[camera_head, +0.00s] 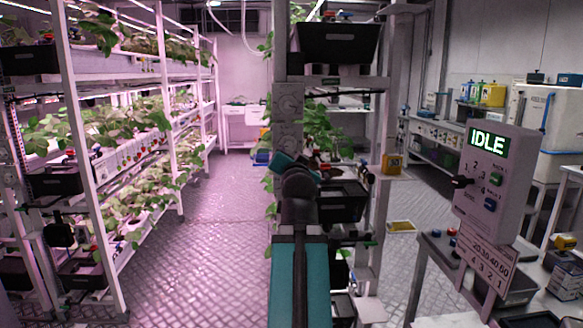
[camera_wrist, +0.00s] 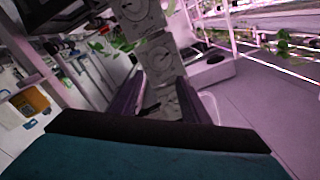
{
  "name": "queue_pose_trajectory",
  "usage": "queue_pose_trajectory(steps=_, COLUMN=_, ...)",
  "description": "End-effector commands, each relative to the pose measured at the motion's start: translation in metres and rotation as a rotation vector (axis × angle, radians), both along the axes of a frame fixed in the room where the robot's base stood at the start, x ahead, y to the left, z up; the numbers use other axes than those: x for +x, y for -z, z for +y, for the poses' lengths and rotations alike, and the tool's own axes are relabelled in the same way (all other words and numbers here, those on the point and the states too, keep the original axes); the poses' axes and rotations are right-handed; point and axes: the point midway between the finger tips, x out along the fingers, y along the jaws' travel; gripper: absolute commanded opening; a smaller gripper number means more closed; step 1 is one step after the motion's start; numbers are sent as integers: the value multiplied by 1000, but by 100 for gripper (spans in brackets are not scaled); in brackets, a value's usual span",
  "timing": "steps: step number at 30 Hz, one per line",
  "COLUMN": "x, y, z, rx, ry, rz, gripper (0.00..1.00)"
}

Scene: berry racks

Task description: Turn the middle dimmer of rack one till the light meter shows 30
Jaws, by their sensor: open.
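A column of grey square dimmer plates with round dials is fixed to the post of the central rack. The wrist view shows an upper dial (camera_wrist: 141,14), a middle dial (camera_wrist: 155,58) and part of a lower one (camera_wrist: 165,98). My gripper (camera_wrist: 158,88) is open, its two dark fingers apart in front of the lower dials. I cannot tell whether they touch. A yellow device (camera_head: 391,164), perhaps the light meter, sits right of the rack; its reading is illegible.
A grey control box (camera_head: 487,180) on the right shows "IDLE" and stands by a bench. A planted rack (camera_head: 88,180) fills the left. A black bin (camera_head: 337,42) is high on the central rack. The patterned floor aisle (camera_head: 215,230) between the racks is clear.

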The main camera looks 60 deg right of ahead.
Motion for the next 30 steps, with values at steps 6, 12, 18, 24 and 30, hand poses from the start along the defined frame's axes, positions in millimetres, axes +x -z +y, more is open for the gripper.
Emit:
queue_pose_trajectory(steps=6, x=-6, y=3, z=8, rx=-1, ry=1, rz=0, gripper=42)
queue_pose_trajectory(steps=12, x=-8, y=1, z=11, rx=-1, ry=1, rz=0, gripper=42)
queue_pose_trajectory(steps=18, x=-9, y=0, z=12, rx=0, ry=1, rz=0, gripper=42)
queue_pose_trajectory(steps=24, x=-9, y=0, z=12, rx=0, ry=1, rz=0, gripper=42)
queue_pose_trajectory(steps=30, x=-8, y=0, z=12, rx=0, ry=0, rz=0, gripper=42)
